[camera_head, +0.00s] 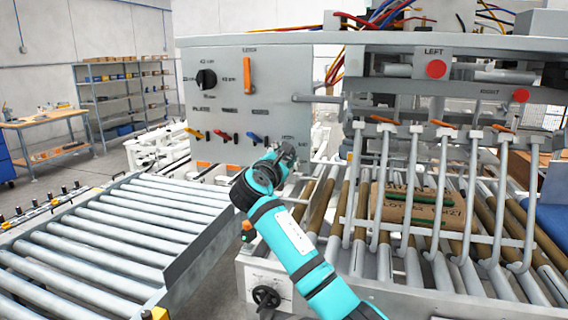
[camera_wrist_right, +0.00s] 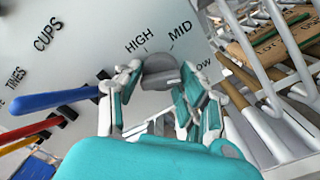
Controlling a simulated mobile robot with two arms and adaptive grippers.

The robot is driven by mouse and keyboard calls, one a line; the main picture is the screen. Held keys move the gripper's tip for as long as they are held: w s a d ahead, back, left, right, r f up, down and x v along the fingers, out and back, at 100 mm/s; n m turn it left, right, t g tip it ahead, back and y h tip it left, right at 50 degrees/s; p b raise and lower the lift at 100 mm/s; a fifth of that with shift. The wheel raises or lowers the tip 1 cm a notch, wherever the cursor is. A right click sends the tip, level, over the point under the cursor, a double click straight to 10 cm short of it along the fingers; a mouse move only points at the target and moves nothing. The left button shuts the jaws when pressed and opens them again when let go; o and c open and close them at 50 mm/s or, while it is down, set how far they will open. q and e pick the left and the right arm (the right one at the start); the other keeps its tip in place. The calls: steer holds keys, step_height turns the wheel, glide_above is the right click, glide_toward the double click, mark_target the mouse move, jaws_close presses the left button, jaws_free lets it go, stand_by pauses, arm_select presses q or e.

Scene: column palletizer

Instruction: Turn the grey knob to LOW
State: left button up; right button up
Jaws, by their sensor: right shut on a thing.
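The grey knob (camera_wrist_right: 160,70) sits on the pale control panel (camera_wrist_right: 85,60), with the labels HIGH, MID and LOW in an arc around it. My right gripper (camera_wrist_right: 161,78) is closed around the knob, one finger on each side. The knob's pointing direction is hard to tell because the fingers cover part of it. In the head view my right gripper (camera_head: 286,156) is at the lower right corner of the panel (camera_head: 215,110), and it hides the knob. My left gripper is not in view.
A blue lever (camera_wrist_right: 62,98), a red lever (camera_wrist_right: 30,130) and a yellow one are left of the gripper. The panel also has a black dial (camera_head: 206,79) and an orange handle (camera_head: 247,75). Bent metal bars (camera_head: 410,200) and a carton (camera_head: 420,207) on rollers are to the right.

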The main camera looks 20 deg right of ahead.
steer(key=shift+m+b, duration=0.4)
steer(key=shift+m, duration=0.4)
steer(key=o, duration=1.1)
steer(key=shift+o, duration=0.2)
steer(key=v, duration=1.2)
